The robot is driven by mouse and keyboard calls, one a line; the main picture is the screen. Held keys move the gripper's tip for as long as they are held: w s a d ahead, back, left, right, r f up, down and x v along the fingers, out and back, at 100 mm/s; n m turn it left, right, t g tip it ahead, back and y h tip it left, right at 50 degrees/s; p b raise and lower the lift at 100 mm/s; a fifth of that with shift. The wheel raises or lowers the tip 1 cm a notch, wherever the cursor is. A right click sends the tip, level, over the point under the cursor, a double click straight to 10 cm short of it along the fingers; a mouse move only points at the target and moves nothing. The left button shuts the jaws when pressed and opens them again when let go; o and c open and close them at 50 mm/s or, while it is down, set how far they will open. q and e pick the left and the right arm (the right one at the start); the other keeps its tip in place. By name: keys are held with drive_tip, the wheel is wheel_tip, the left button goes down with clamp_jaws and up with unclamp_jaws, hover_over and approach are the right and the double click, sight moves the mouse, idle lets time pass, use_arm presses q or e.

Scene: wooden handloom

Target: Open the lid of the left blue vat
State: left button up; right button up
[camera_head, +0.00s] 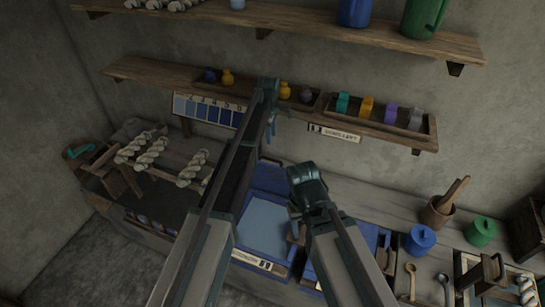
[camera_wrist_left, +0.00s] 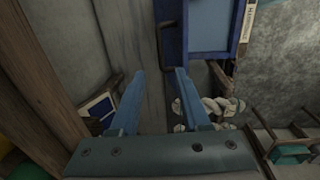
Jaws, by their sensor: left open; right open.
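The left blue vat (camera_head: 262,228) stands on the bench in the middle of the head view, its flat lid lying closed on top with a lighter blue panel. A dark handle (camera_head: 270,160) shows at its far edge. My left gripper (camera_head: 270,125) is open above and beyond that edge, pointing at the wall side. In the left wrist view its empty fingers (camera_wrist_left: 160,72) point toward the vat (camera_wrist_left: 211,28) and the dark handle (camera_wrist_left: 167,42), apart from both. My right gripper (camera_head: 303,190) hovers over the vat's right side, its fingers largely hidden.
A second blue vat (camera_head: 365,236) is partly hidden by my right arm. A low shelf (camera_head: 180,75) with small pots and a tray of spools runs behind my left gripper. White yarn skeins (camera_head: 150,147) lie left; blue (camera_head: 420,240) and green pots (camera_head: 481,232) stand right.

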sight(272, 159)
use_arm(q)
drive_tip(key=f+b, duration=0.8)
drive_tip(key=f, duration=0.1)
drive_tip(key=w+f+b, duration=0.1)
drive_tip(key=f+b, duration=0.3)
drive_tip(key=shift+w+d+f+b, duration=0.1)
drive_tip(key=shift+d+f+b, duration=0.1)
drive_tip(key=shift+b, duration=0.15)
drive_tip(key=shift+r, duration=0.1)
clamp_jaws()
idle(0.8)
